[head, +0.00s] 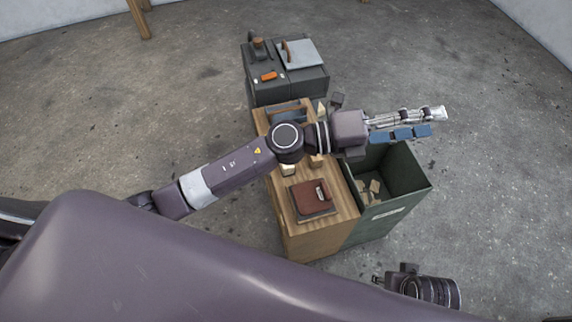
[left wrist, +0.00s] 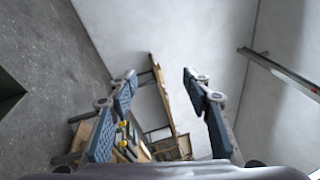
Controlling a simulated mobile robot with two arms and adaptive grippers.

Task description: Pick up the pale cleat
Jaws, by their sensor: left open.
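My left gripper (head: 424,121) is open and empty, reaching right, above and beyond the far edge of the green bin. Its two blue-padded fingers also show spread apart in the left wrist view (left wrist: 160,76), with nothing between them. A small pale piece (head: 288,170) lies on the wooden bench top, partly hidden by my left arm; I cannot tell if it is the pale cleat. Other pale tan pieces (head: 374,187) lie in the bin. A dark part of my right arm shows at the lower right; its fingers are not clear.
The wooden bench (head: 330,215) carries a red-brown box or clipboard (head: 312,198) and a wooden block (head: 316,160). The deep green bin (head: 408,196) adjoins its right side. A dark cabinet (head: 290,90) with an orange item (head: 268,76) stands behind. Concrete floor around is clear.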

